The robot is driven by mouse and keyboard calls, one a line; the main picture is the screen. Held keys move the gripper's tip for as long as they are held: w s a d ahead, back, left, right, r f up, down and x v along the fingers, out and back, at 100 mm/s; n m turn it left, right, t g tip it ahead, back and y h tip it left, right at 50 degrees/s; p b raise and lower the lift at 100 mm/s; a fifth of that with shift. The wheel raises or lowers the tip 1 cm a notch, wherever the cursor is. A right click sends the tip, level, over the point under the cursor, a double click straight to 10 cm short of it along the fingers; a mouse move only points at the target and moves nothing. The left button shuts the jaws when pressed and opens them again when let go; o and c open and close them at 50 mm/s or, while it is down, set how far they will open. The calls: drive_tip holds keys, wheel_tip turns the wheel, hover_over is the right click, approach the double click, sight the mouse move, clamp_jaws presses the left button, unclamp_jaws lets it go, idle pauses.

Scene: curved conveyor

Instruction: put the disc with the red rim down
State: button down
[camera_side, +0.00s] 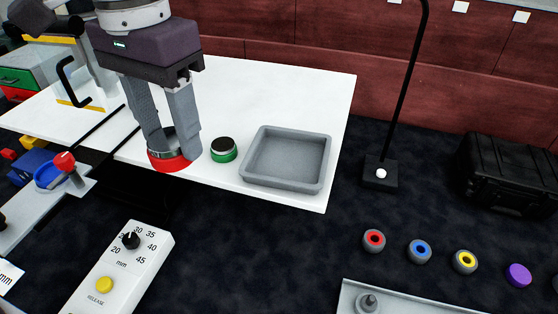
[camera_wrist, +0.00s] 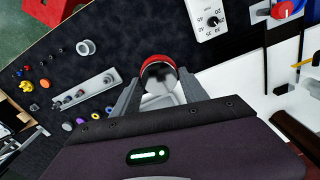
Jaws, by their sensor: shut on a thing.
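The disc with the red rim (camera_side: 171,163) is between the fingers of my gripper (camera_side: 172,146), near the front edge of the white table in the side view. My gripper is shut on it. I cannot tell whether the disc touches the table or hangs just above it. The red rim also shows in the wrist view (camera_wrist: 157,59), between the fingertips. A disc with a green rim (camera_side: 224,155) and a dark top lies on the table just right of my gripper, apart from the held disc.
A grey shallow tray (camera_side: 255,186) sits empty at the right of the white table (camera_side: 320,92), near its front edge. The table behind the discs is clear. A control box (camera_side: 123,262) with a dial and yellow button stands in front. Several colored rings lie beyond the table.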

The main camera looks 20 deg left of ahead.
drive_tip(key=s+d+r+m, duration=0.1)
drive_tip(key=s+d+m, duration=0.1)
drive_tip(key=d+m, duration=0.4)
drive_tip(key=m, duration=2)
hover_over(272, 171)
wheel_tip(272, 171, down, 11)
wheel_tip(272, 171, down, 7)
drive_tip(key=shift+f, duration=0.15)
drive_tip(key=shift+f, duration=0.2)
drive_tip(key=c, duration=0.9)
unclamp_jaws()
